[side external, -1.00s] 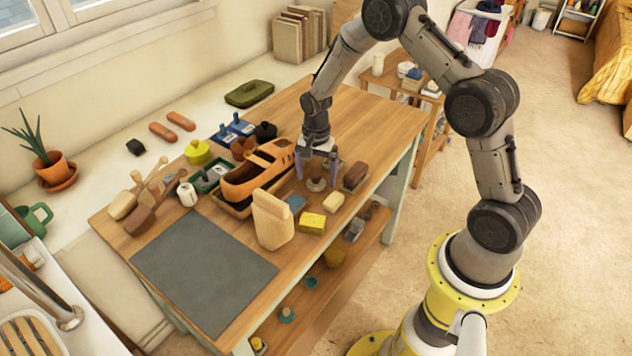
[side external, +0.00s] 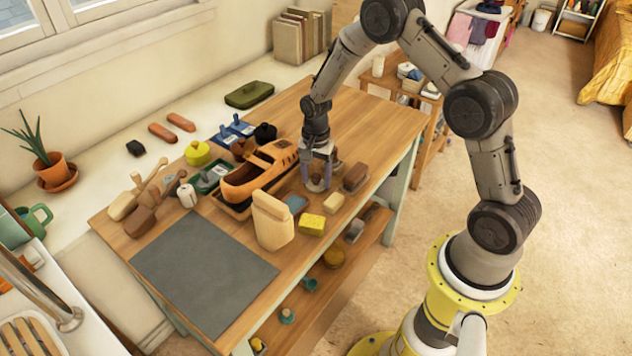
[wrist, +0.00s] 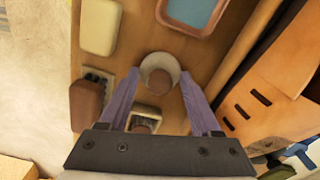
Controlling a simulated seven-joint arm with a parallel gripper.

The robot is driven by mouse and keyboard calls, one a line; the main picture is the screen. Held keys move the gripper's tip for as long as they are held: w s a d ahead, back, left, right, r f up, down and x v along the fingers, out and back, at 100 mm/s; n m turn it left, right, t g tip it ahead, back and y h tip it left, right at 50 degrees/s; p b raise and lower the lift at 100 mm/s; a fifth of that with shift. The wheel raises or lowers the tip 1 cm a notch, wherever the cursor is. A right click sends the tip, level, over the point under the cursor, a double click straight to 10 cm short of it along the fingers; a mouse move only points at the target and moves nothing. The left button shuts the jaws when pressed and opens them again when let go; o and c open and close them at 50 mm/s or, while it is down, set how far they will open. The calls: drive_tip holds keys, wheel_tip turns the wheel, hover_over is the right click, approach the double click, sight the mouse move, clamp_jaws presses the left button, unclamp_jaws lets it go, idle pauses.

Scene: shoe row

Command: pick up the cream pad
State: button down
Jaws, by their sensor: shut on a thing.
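The cream pad (wrist: 148,62) is a round cream disc with a brown knob on top, seen from above in the wrist view. In the side external view the cream pad (side external: 315,188) is low between my fingers, at the tabletop and partly hidden by them. My gripper (wrist: 160,74) points down, with its purple fingers on either side of the pad and shut on it. It also shows in the side external view (side external: 318,178). I cannot tell any gap between the pad and the table.
A cream block (side external: 333,202), a yellow sponge (side external: 312,224) and a brown brush (side external: 355,177) lie close by. A blue-topped tray (side external: 295,204) and an orange shoe (side external: 260,172) are on the other side. The grey mat (side external: 203,268) is bare.

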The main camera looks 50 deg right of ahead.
drive_tip(key=shift+r, duration=0.1)
drive_tip(key=shift+r, duration=0.6)
drive_tip(key=s+a+r, duration=0.3)
drive_tip(key=s+r, duration=0.8)
drive_tip(key=s, duration=0.2)
drive_tip(key=shift+s+r, duration=0.3)
drive_tip(key=shift+s, duration=0.05)
